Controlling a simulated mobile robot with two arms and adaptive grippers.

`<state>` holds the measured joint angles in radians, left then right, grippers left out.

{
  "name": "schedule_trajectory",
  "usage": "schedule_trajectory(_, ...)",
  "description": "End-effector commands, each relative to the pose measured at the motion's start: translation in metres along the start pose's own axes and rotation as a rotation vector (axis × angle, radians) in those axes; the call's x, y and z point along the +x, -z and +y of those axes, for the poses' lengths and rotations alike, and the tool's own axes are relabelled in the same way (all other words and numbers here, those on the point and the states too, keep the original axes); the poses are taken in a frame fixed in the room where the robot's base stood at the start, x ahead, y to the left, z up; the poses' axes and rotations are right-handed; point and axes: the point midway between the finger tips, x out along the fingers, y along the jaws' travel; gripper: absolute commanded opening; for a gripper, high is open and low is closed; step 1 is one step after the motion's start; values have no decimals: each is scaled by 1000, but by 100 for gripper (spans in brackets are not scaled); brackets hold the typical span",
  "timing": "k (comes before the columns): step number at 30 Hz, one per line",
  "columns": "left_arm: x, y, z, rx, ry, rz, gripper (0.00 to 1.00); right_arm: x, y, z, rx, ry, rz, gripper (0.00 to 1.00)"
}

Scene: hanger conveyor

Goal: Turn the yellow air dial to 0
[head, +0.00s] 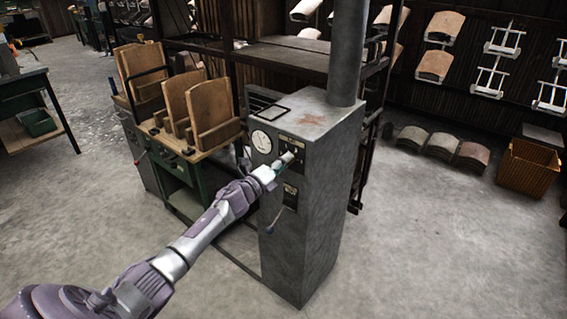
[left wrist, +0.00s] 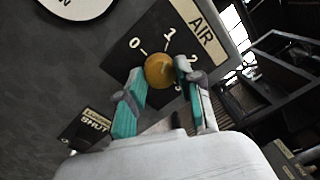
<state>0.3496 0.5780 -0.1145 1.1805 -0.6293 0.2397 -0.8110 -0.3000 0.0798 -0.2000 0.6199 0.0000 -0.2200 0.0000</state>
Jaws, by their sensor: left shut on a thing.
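The yellow air dial (left wrist: 159,70) sits on a dark plate marked AIR (left wrist: 205,32), with the numbers 0, 1 and 2 readable around it. Another mark at its lower right is partly covered by a finger. My left gripper (left wrist: 160,84) has teal pads on either side of the dial and is shut on it. I cannot tell which number the dial points to. In the head view my left gripper (head: 279,165) reaches the upper front of the grey cabinet (head: 318,188) and hides the dial. My right gripper is not in view.
A round white gauge (head: 261,141) is left of the gripper on the cabinet. A lower switch plate (head: 290,197) and a lever (head: 275,215) are below. A green bench with wooden pieces (head: 188,108) stands close on the left.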

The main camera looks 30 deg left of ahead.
Motion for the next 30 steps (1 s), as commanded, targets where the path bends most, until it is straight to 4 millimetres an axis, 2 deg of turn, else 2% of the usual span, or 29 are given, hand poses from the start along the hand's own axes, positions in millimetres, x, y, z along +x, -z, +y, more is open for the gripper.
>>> schedule_trajectory(21,0,1,0,-677,-1,-36,0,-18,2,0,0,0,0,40)
schedule_trajectory(30,0,1,0,-901,0,-48,0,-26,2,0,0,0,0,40)
